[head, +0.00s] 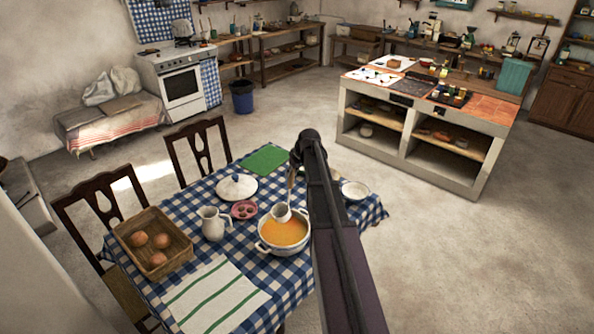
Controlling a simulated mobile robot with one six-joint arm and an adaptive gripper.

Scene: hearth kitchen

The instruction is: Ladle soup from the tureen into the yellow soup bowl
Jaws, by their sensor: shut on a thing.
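A white two-handled tureen (261,246) full of orange soup stands on the checked tablecloth, left of my arm. My gripper (294,166) is above the table behind the tureen, shut on the handle of a ladle (281,212). The ladle hangs steeply down. Its pale bowl shows over the far part of the tureen's opening; I cannot tell whether it touches the soup or what it holds. A pale bowl (355,190) sits on the table just right of my arm. I see no clearly yellow bowl; my arm hides part of the table there.
A green mat (264,160) and a striped cloth (214,297) lie flat. Two chairs flank the table's far left side.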

